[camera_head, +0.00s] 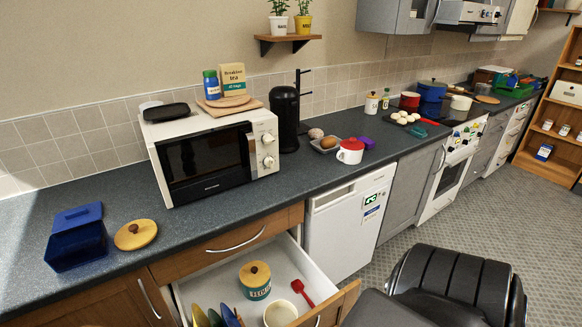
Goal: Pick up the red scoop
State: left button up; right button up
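The red scoop (302,291) lies in the open drawer (205,283) below the counter, toward the drawer's right side. Its broad end points to the back left and its thin handle runs toward the front right. In the drawer it lies to the right of a teal canister with a wooden lid (255,280) and behind a cream-coloured pot or jar (280,314). Nothing covers the scoop. Neither of my grippers can be made out in the head view.
The drawer's left side holds several coloured flat items (215,318). A microwave (215,152), a blue box (76,240) and a round wooden lid (135,235) stand on the counter (190,228). A white dishwasher (345,225) is right of the drawer. Floor (430,232) shows at right.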

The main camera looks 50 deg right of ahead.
aim_at(296, 286)
jog(key=u, duration=2.15)
jog(key=k, duration=1.05)
jog(key=z, duration=2.05)
